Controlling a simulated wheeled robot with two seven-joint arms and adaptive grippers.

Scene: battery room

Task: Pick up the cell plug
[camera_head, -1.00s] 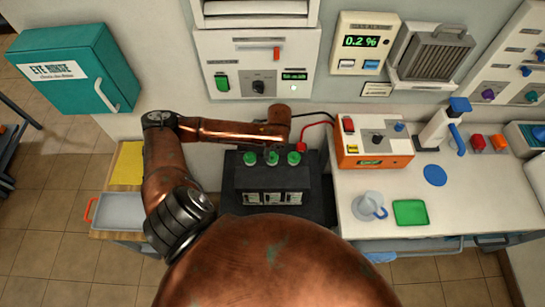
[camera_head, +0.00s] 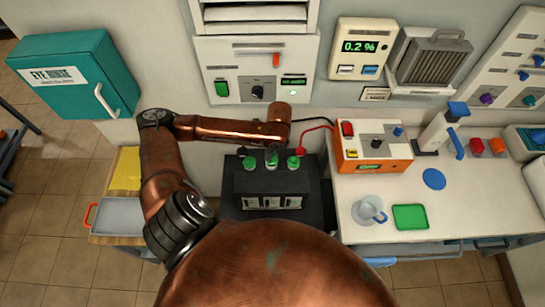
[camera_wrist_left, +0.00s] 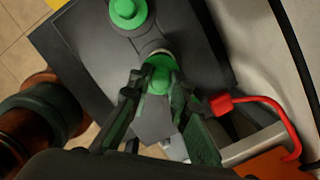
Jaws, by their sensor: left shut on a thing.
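A black battery (camera_head: 229,205) stands below the wall panel, with green cell plugs in a row on its top. The left plug (camera_head: 249,163) and the right plug (camera_head: 293,163) sit on the battery. The middle cell plug (camera_wrist_left: 158,72) is between the fingers of my left gripper (camera_wrist_left: 160,88), which is shut on it. In the head view my left gripper (camera_head: 272,152) comes down over the middle plug and partly hides it. A pale ring shows beside the held plug in the wrist view. I cannot tell if the plug is clear of its socket. My right gripper is out of view.
A red clamp (camera_wrist_left: 222,104) with a red cable is close beside my left gripper. An orange charger box (camera_head: 372,150) stands on the right bench, with a funnel (camera_head: 368,208) and a green tray (camera_head: 410,217). A grey tray (camera_head: 118,215) is at the left.

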